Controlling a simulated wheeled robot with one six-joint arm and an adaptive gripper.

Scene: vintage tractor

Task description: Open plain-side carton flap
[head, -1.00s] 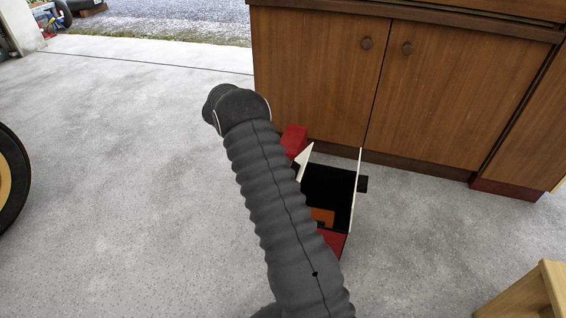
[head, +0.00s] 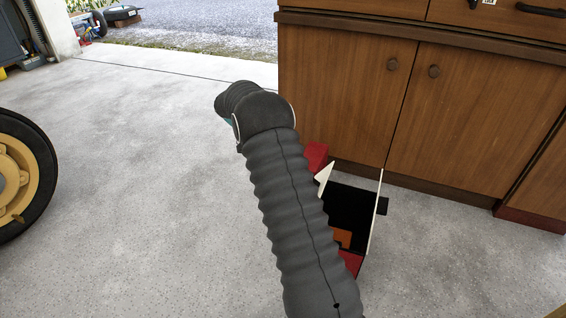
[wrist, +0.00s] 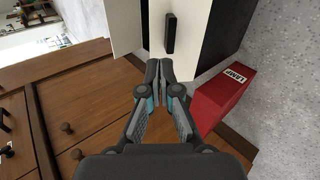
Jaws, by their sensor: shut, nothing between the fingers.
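The carton (head: 350,208) stands open on the floor by the cabinet, dark inside, partly hidden by my arm in the head view. A thin pale flap (head: 377,215) stands up on its right with a black tab (head: 384,206). A small white flap (head: 325,178) shows at its left, and red flaps at the back (head: 316,156) and front (head: 352,263). In the wrist view my gripper (wrist: 157,68) is shut and empty, its tips close to a white panel with a black tab (wrist: 170,34); I cannot tell if they touch. A labelled red flap (wrist: 223,97) is right of the fingers.
A wooden cabinet (head: 340,85) stands close behind the carton, its doors shut. An orange piece (head: 342,237) lies inside the carton. A yellow-hubbed tyre (head: 22,175) is at the left. The concrete floor (head: 150,200) between is clear.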

